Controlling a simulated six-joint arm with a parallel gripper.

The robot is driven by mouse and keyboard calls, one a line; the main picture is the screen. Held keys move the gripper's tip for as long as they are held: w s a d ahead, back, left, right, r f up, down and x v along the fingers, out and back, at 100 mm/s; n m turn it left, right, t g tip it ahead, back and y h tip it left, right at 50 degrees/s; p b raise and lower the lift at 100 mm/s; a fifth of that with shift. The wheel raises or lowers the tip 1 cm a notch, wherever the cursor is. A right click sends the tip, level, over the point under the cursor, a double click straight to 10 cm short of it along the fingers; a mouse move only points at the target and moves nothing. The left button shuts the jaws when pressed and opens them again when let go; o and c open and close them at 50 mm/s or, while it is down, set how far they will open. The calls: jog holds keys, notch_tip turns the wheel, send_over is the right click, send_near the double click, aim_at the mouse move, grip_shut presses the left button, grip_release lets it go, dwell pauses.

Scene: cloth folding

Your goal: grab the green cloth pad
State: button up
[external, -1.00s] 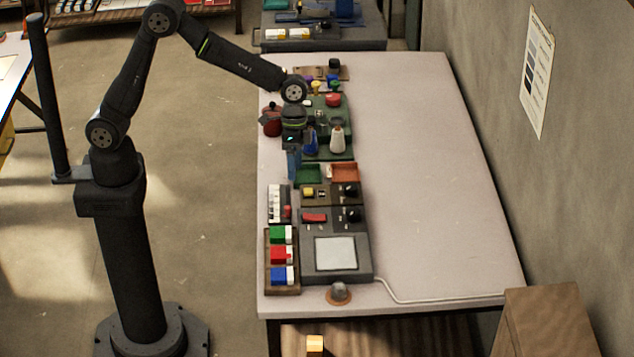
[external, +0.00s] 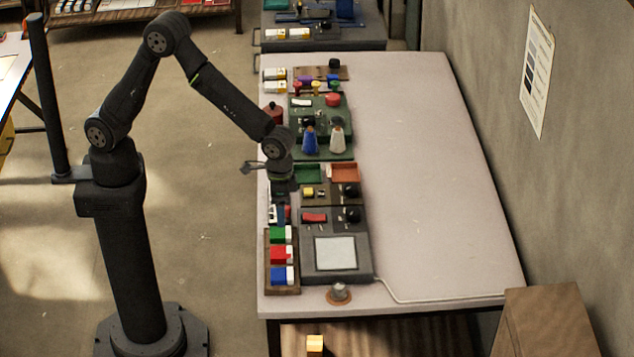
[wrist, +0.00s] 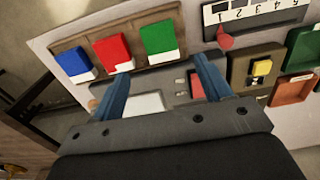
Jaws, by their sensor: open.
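The green cloth pad (external: 279,233) sits at the far end of a wooden rack, above the red and blue pads in the external view. In the wrist view the green pad (wrist: 160,37) has a white strip along one edge and lies beyond the fingertips. My gripper (external: 279,208) hangs over the table's left edge beside the green pad, apart from it. In the wrist view its two blue fingers (wrist: 162,78) are spread wide with nothing held between them.
The wooden rack (wrist: 130,74) also holds a red pad (external: 278,254) and a blue pad (external: 278,275). A grey console (external: 362,270) with a pale screen stands to the right. Green and orange trays lie farther back. The table's right side is clear.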

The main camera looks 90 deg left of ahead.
aim_at(280, 232)
jog(key=f, duration=0.8)
jog(key=shift+s+a, duration=0.1)
jog(key=shift+s, duration=0.1)
jog(key=shift+r, duration=0.1)
jog(key=c, duration=1.1)
jog(key=shift+o, duration=0.2)
jog(key=shift+r, duration=0.1)
